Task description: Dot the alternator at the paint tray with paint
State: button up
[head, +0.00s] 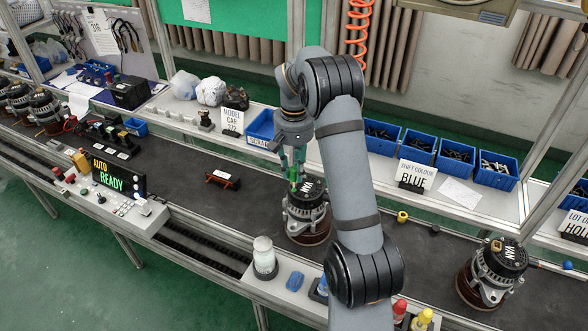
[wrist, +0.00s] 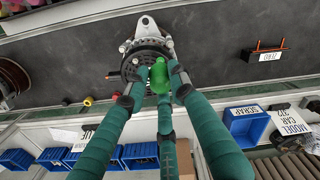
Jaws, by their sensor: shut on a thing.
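An alternator (head: 305,218) with a black top marked "VAN" stands on the dark conveyor behind the paint tray (head: 262,287). My gripper (head: 293,175) is above its top, pointing down, with teal fingers shut on a green bottle (wrist: 160,76). The alternator also shows in the wrist view (wrist: 148,46), just beyond the bottle. I cannot tell whether the bottle touches it. My arm hides part of the tray.
A sign reads "SHIFT COLOUR BLUE" (head: 415,176). Another VAN alternator (head: 492,272) stands right on the conveyor. A small black and red stand (head: 222,179) is left of the near alternator. Blue bins (head: 456,158) line the back shelf. The belt between stand and panel (head: 118,178) is clear.

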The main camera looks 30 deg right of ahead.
jog(key=shift+r+p, duration=1.7)
jog(key=shift+r, duration=0.55)
